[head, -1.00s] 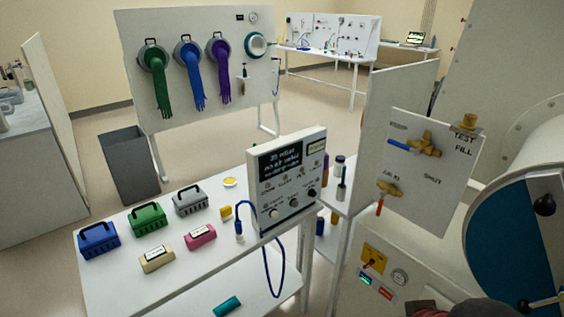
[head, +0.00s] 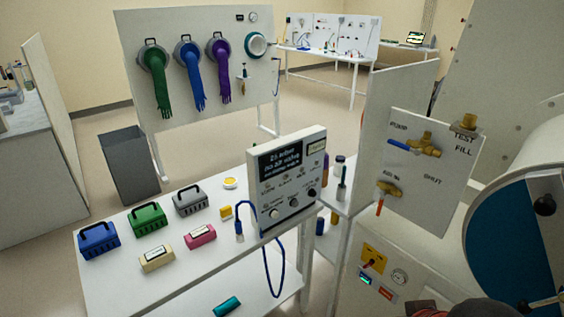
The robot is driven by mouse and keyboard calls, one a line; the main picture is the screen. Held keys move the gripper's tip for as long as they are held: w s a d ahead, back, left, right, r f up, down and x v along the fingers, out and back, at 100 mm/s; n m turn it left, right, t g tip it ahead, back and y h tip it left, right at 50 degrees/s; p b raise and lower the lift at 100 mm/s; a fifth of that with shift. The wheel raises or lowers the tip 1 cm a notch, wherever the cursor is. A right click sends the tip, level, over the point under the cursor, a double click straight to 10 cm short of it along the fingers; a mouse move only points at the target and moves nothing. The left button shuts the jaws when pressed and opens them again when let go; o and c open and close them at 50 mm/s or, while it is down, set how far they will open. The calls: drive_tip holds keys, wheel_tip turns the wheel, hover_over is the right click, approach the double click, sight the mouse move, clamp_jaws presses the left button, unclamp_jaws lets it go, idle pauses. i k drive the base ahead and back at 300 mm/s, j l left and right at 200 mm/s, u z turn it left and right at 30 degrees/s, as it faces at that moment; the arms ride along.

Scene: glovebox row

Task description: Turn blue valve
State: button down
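The blue valve is a brass valve body (head: 428,144) with a blue lever handle (head: 402,147), mounted on a white panel (head: 455,190) at the right of the head view. The blue lever points left and slopes slightly down to the right, towards the brass body. Below it on the same panel is a second brass valve (head: 389,188) with a red lever (head: 379,207) hanging down. My gripper is not visible in the head view, and nothing is touching the blue lever.
A white table (head: 130,285) at the left holds colored boxes and a control box (head: 288,180). A white divider (head: 390,100) stands just left of the valve panel. A large round blue-and-white port (head: 500,235) bulges out at the right. A brass fitting (head: 465,122) sits at the panel's top right.

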sight(417, 152)
drive_tip(key=l+z, duration=0.2)
drive_tip(key=z, duration=0.2)
drive_tip(key=l+z, duration=0.45)
drive_tip(key=z, duration=0.3)
drive_tip(key=i+j+u, duration=0.1)
drive_tip(key=u, duration=0.35)
drive_tip(key=i+u, duration=0.5)
drive_tip(key=u, duration=0.35)
